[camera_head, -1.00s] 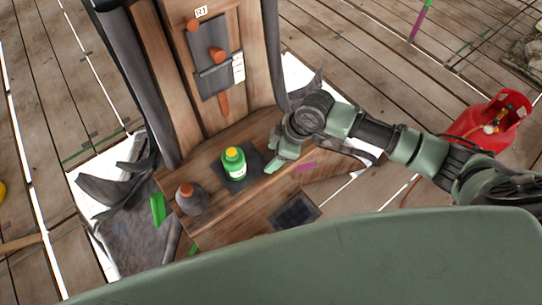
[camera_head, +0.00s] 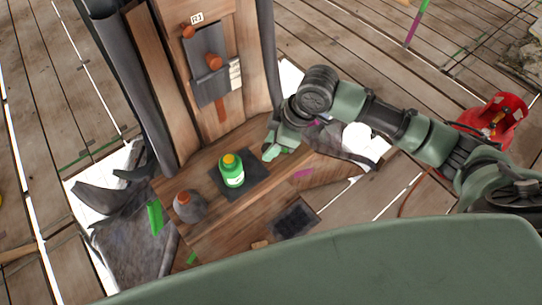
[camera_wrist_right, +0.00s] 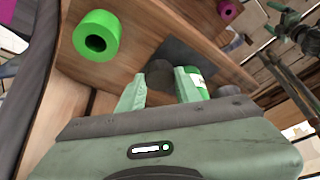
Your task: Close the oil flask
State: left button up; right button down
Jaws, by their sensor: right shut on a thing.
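A green bottle (camera_head: 232,173) with a yellow top and a pale label stands upright on a dark square mat (camera_head: 256,167). A round grey flask (camera_head: 189,207) with an orange-brown top stands to its left. I cannot tell which of them is the oil flask. My right gripper (camera_head: 271,150) is right of and behind the bottle, apart from it. In the right wrist view, its fingers (camera_wrist_right: 162,92) are shut on a small dark grey round piece (camera_wrist_right: 159,74). The green bottle (camera_wrist_right: 197,82) shows beyond one finger, which partly hides it. My left gripper is out of view.
A wooden panel with a grey plate (camera_head: 207,65) and orange-brown knobs rises behind the wooden shelf. A green ring-shaped roll (camera_wrist_right: 96,37) shows in the wrist view. A dark tray (camera_head: 295,220) lies at front right. A red canister (camera_head: 497,118) stands far right.

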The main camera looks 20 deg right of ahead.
notch_tip(320, 180, up, 12)
jog(key=shift+r, duration=0.2)
